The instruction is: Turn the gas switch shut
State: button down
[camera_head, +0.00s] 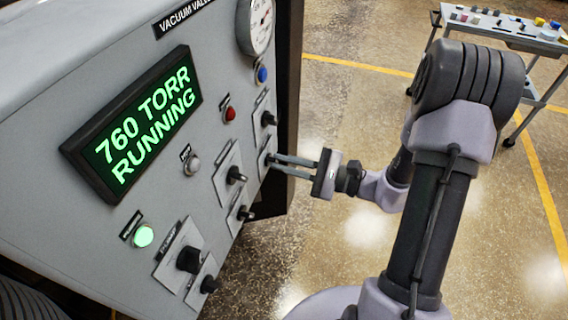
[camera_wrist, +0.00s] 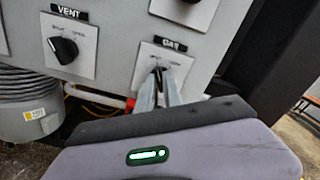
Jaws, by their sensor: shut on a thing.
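The gas switch (camera_wrist: 158,69) sits on a pale plate under a label reading GAS in the wrist view. It also shows at the right edge of the furnace panel in the head view (camera_head: 268,159). My gripper (camera_wrist: 163,80) is shut on its knob, with the fingers reaching in from below in the wrist view. In the head view my gripper (camera_head: 275,160) comes from the right. The fingers hide most of the knob, so its angle cannot be told. The display (camera_head: 135,120) reads 760 TORR RUNNING.
The vent switch (camera_wrist: 65,49) is left of the gas switch in the wrist view. Other black knobs (camera_head: 237,175), a red button (camera_head: 230,113) and a lit green button (camera_head: 143,236) are on the panel. A cart (camera_head: 500,25) stands far right. The floor between is clear.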

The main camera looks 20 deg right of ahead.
jog(key=c, duration=1.5)
grip_release()
jog(key=p+v, duration=0.3)
jog(key=v, duration=1.4)
jog(key=shift+s+d, duration=0.15)
